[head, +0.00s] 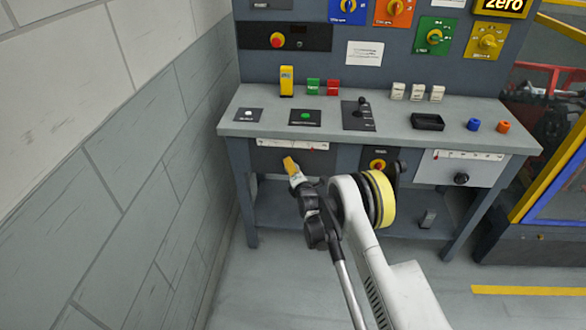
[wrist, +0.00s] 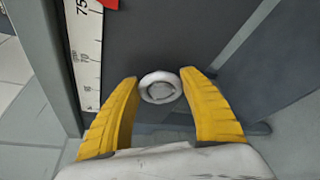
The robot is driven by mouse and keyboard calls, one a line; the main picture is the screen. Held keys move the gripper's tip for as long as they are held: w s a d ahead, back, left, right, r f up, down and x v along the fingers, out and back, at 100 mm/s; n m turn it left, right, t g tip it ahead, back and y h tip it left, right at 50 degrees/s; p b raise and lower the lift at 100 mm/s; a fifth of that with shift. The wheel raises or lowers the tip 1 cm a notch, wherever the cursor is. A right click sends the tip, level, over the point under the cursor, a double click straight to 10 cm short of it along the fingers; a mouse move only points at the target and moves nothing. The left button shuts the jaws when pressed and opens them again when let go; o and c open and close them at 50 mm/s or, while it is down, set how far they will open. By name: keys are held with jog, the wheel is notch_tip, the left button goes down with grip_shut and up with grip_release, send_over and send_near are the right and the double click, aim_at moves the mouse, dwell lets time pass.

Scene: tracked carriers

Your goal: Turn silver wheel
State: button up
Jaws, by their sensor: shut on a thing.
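The silver wheel (wrist: 159,88) is a small round knob with a pale rim on a dark grey panel. In the wrist view it sits between the two yellow fingertips of my gripper (wrist: 160,77), which is shut on it from left and right. In the head view my gripper (head: 290,164) is at the left front panel of the workbench, below the white scale (head: 285,145). The wheel is hidden there behind the fingers.
The white scale (wrist: 85,55) with a red marker (wrist: 111,4) runs beside the wheel. The grey workbench (head: 225,128) holds several buttons, a lever (head: 363,104) and a black tray (head: 428,122). A block wall (head: 110,180) stands close on the left.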

dwell(0.3)
jog(key=o, duration=1.2)
jog(key=v, duration=0.7)
jog(key=shift+s, duration=0.25)
